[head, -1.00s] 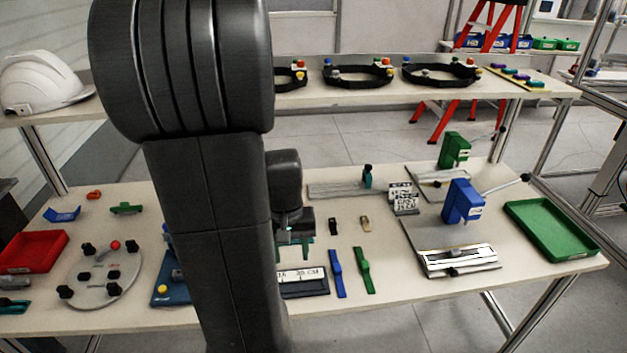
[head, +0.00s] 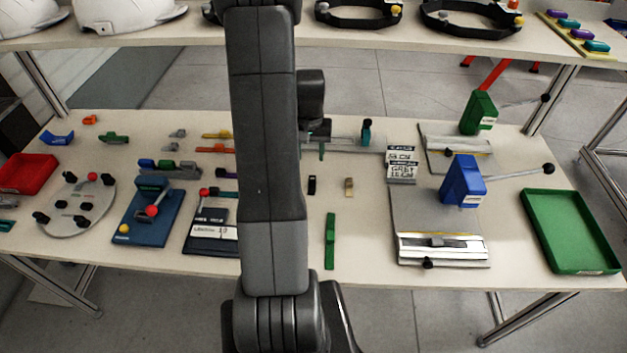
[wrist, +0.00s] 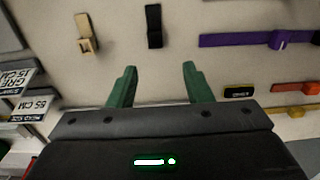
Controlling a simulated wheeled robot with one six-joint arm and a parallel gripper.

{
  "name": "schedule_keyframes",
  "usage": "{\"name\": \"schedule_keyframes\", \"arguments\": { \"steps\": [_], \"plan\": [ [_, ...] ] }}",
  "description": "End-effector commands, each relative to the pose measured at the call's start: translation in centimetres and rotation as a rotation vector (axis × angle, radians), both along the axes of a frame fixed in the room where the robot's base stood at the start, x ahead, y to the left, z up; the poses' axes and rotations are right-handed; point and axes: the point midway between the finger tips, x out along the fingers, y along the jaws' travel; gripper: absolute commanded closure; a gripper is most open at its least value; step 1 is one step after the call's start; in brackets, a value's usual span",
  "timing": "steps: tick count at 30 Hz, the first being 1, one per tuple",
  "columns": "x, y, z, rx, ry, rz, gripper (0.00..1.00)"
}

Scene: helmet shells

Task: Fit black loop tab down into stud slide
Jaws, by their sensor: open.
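The black loop tab (head: 312,185) is a small dark upright-looking piece on the table, just right of my arm in the head view. In the wrist view the black tab (wrist: 153,26) lies at the top middle, beyond my fingertips and apart from them. My gripper (wrist: 159,70) has two green fingers spread wide with nothing between them; in the head view it (head: 320,140) is partly hidden, above the table behind the tab. A similar tan tab (head: 349,187) lies to the right. I cannot tell which part is the stud slide; a silver slide fixture (head: 440,246) stands before the blue press.
The blue press (head: 463,182) has a long lever to the right. A green press (head: 478,112) stands behind it. A green strap (head: 330,241) lies in front, a purple strap (wrist: 250,40) beside the tab. A green tray (head: 570,231) is at the right. My arm hides the table's middle.

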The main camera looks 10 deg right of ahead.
Motion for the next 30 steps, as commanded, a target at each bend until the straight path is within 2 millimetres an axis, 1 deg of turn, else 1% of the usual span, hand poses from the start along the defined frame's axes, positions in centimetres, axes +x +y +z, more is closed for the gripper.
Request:
{"name": "schedule_keyframes", "arguments": {
  "steps": [1, 3, 6, 14, 20, 24, 30],
  "plan": [
    [-0.2, 0.0, -1.0, 0.001, 0.006, 0.000, 0.55],
    [-0.1, 0.0, -2.0, 0.000, 0.005, 0.000, 0.55],
    [-0.1, 0.0, -3.0, 0.001, 0.003, 0.000, 0.55],
    [-0.2, -0.1, -4.4, 0.001, 0.003, 0.000, 0.55],
    [-0.7, -0.5, -6.7, 0.000, 0.005, -0.001, 0.55],
    [-0.6, -0.5, -8.2, 0.001, 0.002, 0.000, 0.55],
    [-0.5, -0.5, -8.9, 0.000, 0.000, 0.000, 0.55]
  ]
}}
